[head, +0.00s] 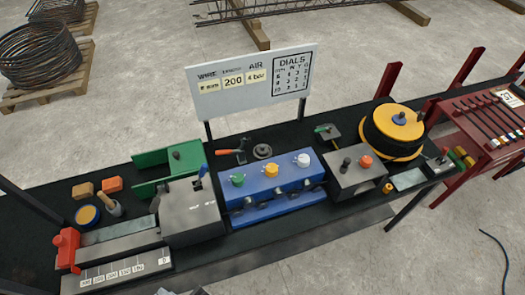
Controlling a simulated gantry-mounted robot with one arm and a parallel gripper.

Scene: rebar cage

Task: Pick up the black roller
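A small dark upright cylinder (345,166) stands on a grey box (356,182) right of the middle of the bench, beside an orange knob (366,161). It is the piece that looks most like a black roller, but I cannot tell for certain. My gripper is not clearly in view. Only a small grey sliver shows at the bottom edge, and I cannot tell what it is.
The black bench (290,141) also carries a blue unit with three coloured knobs (275,185), a grey machine (190,208), a green bracket (170,165) and a yellow-black spool (392,130). A white sign (252,82) stands behind. A red rack (480,125) is at right.

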